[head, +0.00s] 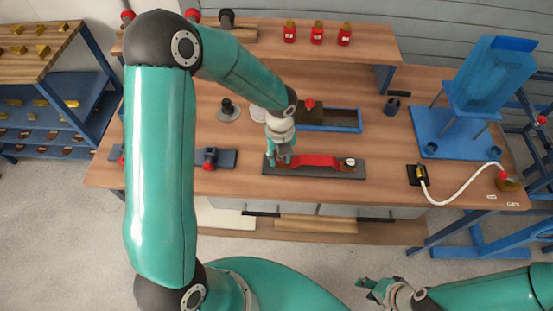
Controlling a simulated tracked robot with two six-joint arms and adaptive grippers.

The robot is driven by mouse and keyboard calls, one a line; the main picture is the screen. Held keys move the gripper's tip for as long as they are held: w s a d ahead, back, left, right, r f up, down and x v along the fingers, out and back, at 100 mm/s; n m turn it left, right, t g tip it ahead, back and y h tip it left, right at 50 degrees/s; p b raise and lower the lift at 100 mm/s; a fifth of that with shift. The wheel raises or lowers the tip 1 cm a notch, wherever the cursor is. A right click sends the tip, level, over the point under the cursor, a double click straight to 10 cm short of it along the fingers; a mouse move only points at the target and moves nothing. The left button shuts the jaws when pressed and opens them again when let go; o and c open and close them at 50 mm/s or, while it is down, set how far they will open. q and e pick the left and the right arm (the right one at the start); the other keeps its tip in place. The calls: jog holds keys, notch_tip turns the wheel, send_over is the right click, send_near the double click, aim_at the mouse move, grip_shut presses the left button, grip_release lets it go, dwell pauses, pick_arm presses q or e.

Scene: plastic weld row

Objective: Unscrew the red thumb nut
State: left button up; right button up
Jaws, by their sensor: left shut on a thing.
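My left gripper (280,160) reaches down onto the left end of a dark base plate (318,174) near the front of the bench. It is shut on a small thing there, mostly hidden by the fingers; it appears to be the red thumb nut. A raised red strip (318,160) lies on the same plate, just right of the fingers. A small white round dial (351,161) stands at the strip's right end. My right gripper (368,288) hangs low in front of the bench, apart from everything, with its fingers seemingly spread and empty.
A blue-edged tray (345,120) lies behind the plate. A dark rail with a red knob (209,165) is to the left. A blue chair-like stand (475,90) and a white hose (440,198) are at right. Several red bottles (317,36) stand on the back shelf.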

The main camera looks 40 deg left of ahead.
pick_arm(q)
jog(key=n+b, duration=0.2)
jog(key=n, duration=0.3)
jog(key=n+b, duration=0.3)
jog(key=n, duration=0.2)
jog(key=shift+w+f, duration=0.1)
jog(key=shift+f, duration=0.1)
jog(key=n, duration=0.1)
jog(key=n+b, duration=0.1)
jog(key=shift+r+n, duration=0.25)
jog(key=shift+n, duration=0.05)
jog(key=o, duration=1)
